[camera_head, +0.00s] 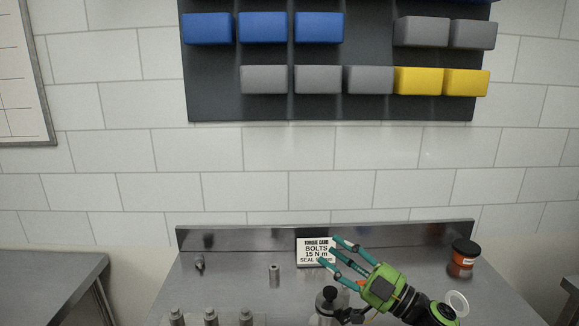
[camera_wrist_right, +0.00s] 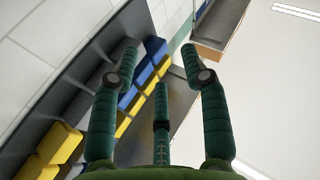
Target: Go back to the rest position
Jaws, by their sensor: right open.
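My right gripper (camera_head: 343,249) is green with teal fingers and comes in from the lower right in the head view. It is over the right part of the steel table (camera_head: 230,290), with its fingers pointing up and left in front of a torque card (camera_head: 310,245). In the right wrist view its fingers (camera_wrist_right: 158,75) are spread with nothing between them. My left gripper is not in the head view.
A dark-capped metal container (camera_head: 328,300) stands close below the right gripper. An orange jar with a black lid (camera_head: 463,258) is at the right, near a white ring (camera_head: 457,303). A small metal cylinder (camera_head: 274,275) and several metal fittings (camera_head: 211,317) stand left. Coloured bins (camera_head: 263,28) hang above.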

